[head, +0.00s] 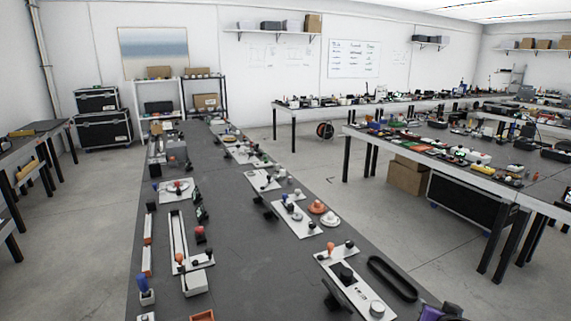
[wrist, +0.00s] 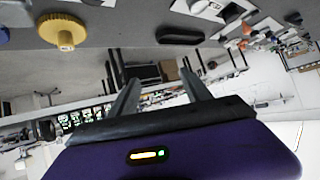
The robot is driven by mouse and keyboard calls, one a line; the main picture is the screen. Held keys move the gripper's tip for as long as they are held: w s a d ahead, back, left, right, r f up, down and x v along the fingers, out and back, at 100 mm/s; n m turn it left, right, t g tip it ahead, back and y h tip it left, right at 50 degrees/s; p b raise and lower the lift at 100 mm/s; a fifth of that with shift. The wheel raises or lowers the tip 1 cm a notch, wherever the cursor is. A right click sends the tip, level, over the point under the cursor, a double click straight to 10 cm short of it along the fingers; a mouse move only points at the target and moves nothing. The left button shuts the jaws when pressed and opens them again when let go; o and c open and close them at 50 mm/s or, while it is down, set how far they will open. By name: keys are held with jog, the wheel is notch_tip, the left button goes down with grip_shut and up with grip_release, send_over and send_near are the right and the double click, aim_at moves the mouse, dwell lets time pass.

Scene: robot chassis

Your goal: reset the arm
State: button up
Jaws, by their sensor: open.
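My gripper (wrist: 160,74) shows in the wrist view with its two grey fingers apart and nothing between them. Its purple body (wrist: 170,150) fills the bottom of that view, with a small lit indicator on it. In the head view only a purple and black bit of my arm (head: 432,312) shows at the bottom right edge, beside the near table. The wrist view is turned over, with the table surface along its top. The rest of my arm is out of view.
A long dark table (head: 230,240) runs away from me, with panels, knobs and a black oval ring (head: 392,279) on it. A yellow knob (wrist: 62,31) shows in the wrist view. Another loaded table (head: 450,160) stands at right. Bare floor lies between them.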

jog(key=s+a+r+n+t+y, duration=0.1)
jog(key=s+a, duration=0.6)
jog(key=s, duration=0.7)
jog(key=s+a+r+n+t+y+b, duration=0.1)
jog(key=s+a, duration=0.6)
jog(key=s, duration=0.8)
jog(key=s+a+r+n+t+y+b, duration=0.1)
jog(key=s+a+n, duration=0.4)
jog(key=s, duration=1)
jog(key=shift+s+a+r+t+y, duration=0.25)
jog(key=shift+a+r+t+y, duration=0.2)
jog(key=shift+a+t+y, duration=0.65)
jog(key=shift+a, duration=0.1)
